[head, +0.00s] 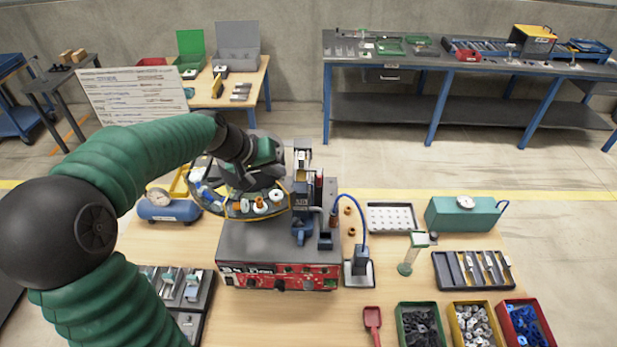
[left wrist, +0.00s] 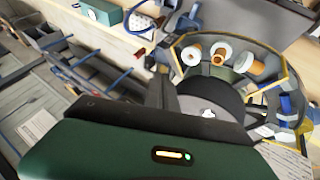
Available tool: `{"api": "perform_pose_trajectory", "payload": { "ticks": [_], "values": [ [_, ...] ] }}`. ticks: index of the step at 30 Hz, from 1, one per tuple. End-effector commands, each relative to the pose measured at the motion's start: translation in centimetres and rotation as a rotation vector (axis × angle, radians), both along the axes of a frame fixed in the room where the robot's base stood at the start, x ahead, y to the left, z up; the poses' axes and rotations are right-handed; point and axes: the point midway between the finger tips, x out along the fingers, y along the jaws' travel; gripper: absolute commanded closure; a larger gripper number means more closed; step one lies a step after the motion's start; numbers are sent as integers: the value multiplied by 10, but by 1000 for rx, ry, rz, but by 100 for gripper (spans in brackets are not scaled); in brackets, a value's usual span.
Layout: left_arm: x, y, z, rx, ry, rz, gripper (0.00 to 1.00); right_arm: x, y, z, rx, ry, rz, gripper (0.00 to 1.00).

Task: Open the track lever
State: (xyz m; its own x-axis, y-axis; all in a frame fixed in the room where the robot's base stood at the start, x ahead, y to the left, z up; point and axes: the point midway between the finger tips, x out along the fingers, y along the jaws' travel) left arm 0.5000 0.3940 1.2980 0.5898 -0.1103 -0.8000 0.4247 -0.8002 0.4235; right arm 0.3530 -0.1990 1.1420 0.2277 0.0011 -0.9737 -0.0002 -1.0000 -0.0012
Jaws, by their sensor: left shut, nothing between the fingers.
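The bowl feeder has a grey base (head: 262,242) with a red control panel. Its bowl (head: 238,210), at the back left of the base, holds white, orange and blue parts. The bowl also shows in the left wrist view (left wrist: 288,80). The track unit (head: 303,188) stands at the bowl's right side, with blue pieces low on its front. I cannot pick out the track lever for certain. My left gripper (head: 256,186) is shut and empty above the bowl, left of the track unit. It covers part of the bowl. My right gripper is not in view.
A blue tank with a gauge (head: 168,208) stands left of the feeder. A fixture with a blue hose (head: 358,268) stands to its right. A white tray (head: 392,217), a green gauge box (head: 462,213) and parts bins (head: 471,325) lie farther right.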

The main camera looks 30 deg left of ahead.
Motion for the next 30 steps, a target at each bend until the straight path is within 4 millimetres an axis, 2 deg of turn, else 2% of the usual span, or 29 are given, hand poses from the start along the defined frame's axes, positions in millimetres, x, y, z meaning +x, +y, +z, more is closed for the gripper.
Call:
{"api": "perform_pose_trajectory", "payload": {
  "ticks": [12,15,20,30],
  "values": [
    [53,-13,-70,-4,3,-7,100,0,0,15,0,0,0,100],
    [64,-27,-66,0,1,-9,100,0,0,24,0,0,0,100],
    [75,-40,-68,0,1,-4,100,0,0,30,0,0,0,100],
    [77,-40,-70,0,0,0,100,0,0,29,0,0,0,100]
  ]
}}
